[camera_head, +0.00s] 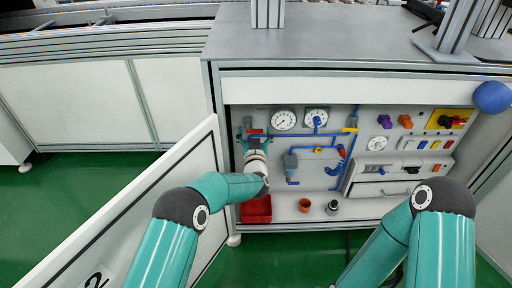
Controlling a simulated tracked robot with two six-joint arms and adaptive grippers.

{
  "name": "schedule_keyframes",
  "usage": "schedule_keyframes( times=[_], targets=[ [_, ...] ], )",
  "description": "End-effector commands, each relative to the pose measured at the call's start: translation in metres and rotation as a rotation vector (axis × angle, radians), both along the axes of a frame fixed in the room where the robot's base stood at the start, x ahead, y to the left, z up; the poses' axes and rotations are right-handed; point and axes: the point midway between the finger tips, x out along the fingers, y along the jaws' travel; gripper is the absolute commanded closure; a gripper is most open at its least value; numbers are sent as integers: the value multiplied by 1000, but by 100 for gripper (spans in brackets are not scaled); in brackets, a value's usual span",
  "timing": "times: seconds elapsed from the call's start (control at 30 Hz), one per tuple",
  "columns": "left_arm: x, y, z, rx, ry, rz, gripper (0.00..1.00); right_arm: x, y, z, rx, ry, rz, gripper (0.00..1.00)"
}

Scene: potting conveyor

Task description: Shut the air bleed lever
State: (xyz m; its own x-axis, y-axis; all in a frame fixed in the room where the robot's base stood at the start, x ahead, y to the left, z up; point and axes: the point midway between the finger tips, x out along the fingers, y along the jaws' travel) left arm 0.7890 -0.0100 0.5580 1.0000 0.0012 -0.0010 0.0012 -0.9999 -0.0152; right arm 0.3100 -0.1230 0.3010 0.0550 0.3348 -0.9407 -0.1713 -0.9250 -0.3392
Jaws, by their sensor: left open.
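Inside the open cabinet is a panel (385,122) with blue air pipes and several small levers. A red lever (255,131) sits on a grey fitting at the upper left. A yellow lever (350,130) is on the right pipe, and a blue lever (292,183) is under a grey unit. I cannot tell from labels which is the air bleed lever. My left gripper (255,137) is open, with its fingers to either side of the red lever; contact is too small to tell. My wrist hides the panel below it.
The white cabinet door (110,225) stands open at left, beside my left arm. A red bin (256,208), an orange pot (304,205) and a dark cup (332,207) are on the cabinet floor. A blue ball (492,97) is at the right edge.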

Motion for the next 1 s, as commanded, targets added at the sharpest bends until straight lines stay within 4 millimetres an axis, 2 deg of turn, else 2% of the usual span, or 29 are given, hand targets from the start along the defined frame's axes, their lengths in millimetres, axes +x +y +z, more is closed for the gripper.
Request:
schedule_keyframes(
  times=[0.17, 0.6, 0.8, 1.0],
  targets=[
    [-19, 0, 1, 0, 1, -1, 16, 0, 0, 0, 0, 0, 0, 60],
    [-92, 0, -1, 1, 2, -3, 16, 0, 0, 0, 0, 0, 0, 60],
    [-109, 0, -1, 0, 1, 0, 16, 0, 0, 0, 0, 0, 0, 60],
    [-113, 1, -1, 0, 1, 1, 16, 0, 0, 0, 0, 0, 0, 60]
  ],
)
